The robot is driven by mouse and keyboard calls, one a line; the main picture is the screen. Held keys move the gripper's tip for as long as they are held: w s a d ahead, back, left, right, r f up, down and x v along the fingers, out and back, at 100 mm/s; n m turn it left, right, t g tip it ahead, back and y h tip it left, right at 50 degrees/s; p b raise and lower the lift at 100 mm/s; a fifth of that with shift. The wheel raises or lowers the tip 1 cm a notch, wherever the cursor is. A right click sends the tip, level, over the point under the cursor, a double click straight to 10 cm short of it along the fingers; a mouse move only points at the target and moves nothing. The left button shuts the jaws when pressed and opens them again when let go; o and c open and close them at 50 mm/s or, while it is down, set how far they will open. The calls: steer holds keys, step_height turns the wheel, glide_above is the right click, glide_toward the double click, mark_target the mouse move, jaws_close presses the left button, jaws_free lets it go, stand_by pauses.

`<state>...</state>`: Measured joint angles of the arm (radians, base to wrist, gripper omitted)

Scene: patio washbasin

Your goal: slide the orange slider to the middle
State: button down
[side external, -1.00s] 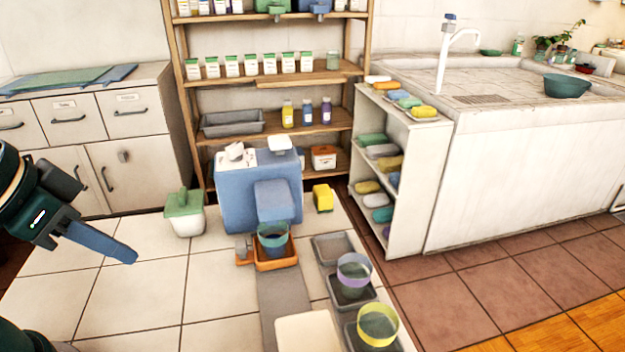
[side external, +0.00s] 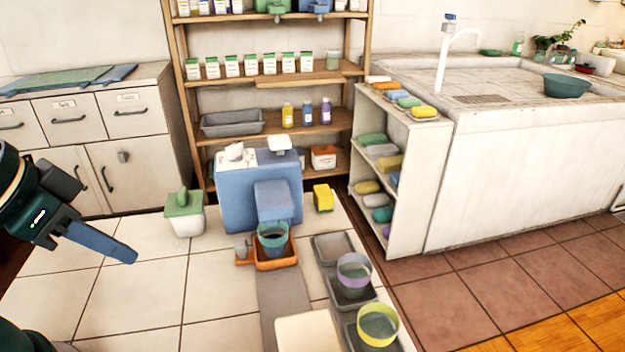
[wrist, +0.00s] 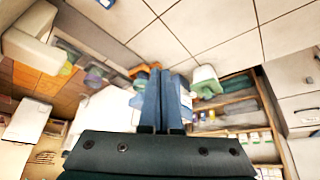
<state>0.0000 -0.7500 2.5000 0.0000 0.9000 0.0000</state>
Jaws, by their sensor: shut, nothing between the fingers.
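The orange slider (side external: 288,262) is a shallow orange tray at the foot of the blue dispenser (side external: 232,205). It sits at the far end of a grey strip (side external: 282,300) that runs toward the camera. A dark teal cup (side external: 272,240) stands in the tray, under the dispenser's blue spout.
Three grey trays stand right of the strip; two hold cups, one purple-rimmed (side external: 354,270) and one yellow-rimmed (side external: 378,325). A white block (side external: 308,332) is at the strip's near end. A green-lidded bin (side external: 185,213) stands left of the dispenser. Tiles between gripper and slider are clear.

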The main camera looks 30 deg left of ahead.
steer(key=c, duration=0.7)
jaws_free()
steer(key=w+r+m, duration=0.4)
steer(key=m+g, duration=0.5)
steer(key=g, duration=0.1)
glide_above(240, 243)
step_height(240, 243, down, 12)
steer(key=shift+r, duration=0.15)
steer(key=shift+f, duration=2.45)
steer(key=shift+c, duration=0.2)
